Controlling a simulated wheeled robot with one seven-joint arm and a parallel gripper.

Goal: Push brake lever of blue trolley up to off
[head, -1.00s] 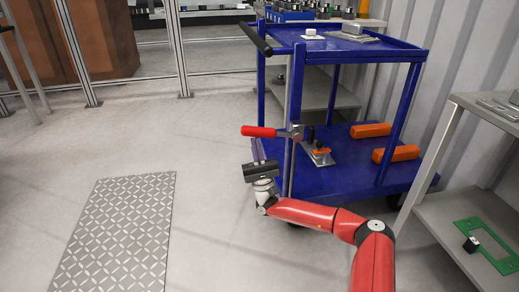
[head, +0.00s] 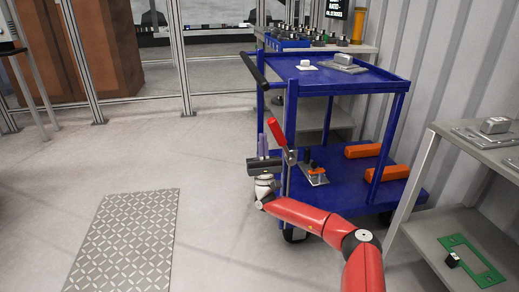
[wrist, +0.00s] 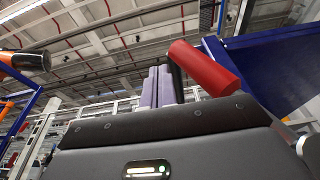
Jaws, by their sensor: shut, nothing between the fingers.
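The blue trolley (head: 340,83) stands right of centre in the head view. Its brake lever (head: 276,134) has a red handle, tilted steeply up and to the left from its pivot on the near post. In the wrist view the red lever handle (wrist: 204,69) slants just right of the fingers. My gripper (head: 263,144) points up, just left of the lever and the post. Its fingers (wrist: 158,86) are shut together with nothing between them. I cannot tell whether they touch the handle.
On the trolley's lower deck lie two orange blocks (head: 387,172) and a metal plate with an orange part (head: 315,177). A grey shelf unit (head: 480,210) stands at the right. A tread plate (head: 125,238) lies on open floor at the left.

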